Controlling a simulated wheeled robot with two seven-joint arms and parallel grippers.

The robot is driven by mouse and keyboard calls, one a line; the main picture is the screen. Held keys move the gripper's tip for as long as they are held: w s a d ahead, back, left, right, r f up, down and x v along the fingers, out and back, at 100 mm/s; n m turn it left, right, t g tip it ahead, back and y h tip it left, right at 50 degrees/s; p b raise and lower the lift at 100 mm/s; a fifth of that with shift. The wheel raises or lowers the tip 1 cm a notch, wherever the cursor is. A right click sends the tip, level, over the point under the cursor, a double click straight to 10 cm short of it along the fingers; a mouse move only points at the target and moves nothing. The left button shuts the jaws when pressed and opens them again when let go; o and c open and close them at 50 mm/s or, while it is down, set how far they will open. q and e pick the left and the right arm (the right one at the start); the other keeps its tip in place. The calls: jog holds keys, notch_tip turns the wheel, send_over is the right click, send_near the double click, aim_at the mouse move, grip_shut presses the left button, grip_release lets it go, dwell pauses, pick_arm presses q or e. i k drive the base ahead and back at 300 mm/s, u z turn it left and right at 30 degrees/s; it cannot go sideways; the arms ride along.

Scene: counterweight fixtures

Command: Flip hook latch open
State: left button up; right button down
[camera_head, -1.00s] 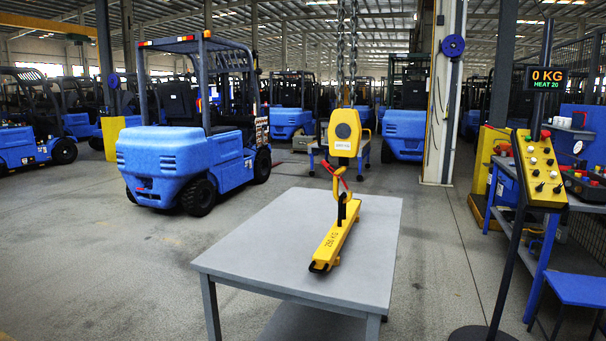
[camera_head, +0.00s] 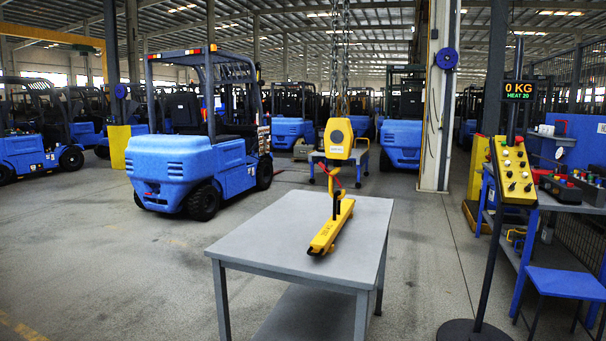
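A yellow hoist block (camera_head: 338,138) hangs on chains above the grey table (camera_head: 255,252). Under it a yellow hook (camera_head: 334,176) with a red latch (camera_head: 336,171) hangs close to a yellow beam (camera_head: 333,229) lying on the tabletop. A dark upright lug (camera_head: 335,205) stands on the beam below the hook. The hook and lug overlap in the picture; I cannot tell whether they are joined. The latch is too small to tell whether it is open or closed. Neither of my grippers shows.
A control post (camera_head: 492,225) with a yellow button panel (camera_head: 514,170) and a sign reading 0 KG stands at right. A blue workbench (camera_head: 554,202) and blue stool (camera_head: 566,283) are beyond it. A blue forklift (camera_head: 185,160) is behind left. The floor left of the table is clear.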

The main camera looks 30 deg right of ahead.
aim_at(321, 164)
jog(key=u, duration=0.55)
jog(key=i, duration=2.2)
jog(key=z, duration=1.35)
jog(key=i, duration=0.45)
jog(key=z, duration=0.4)
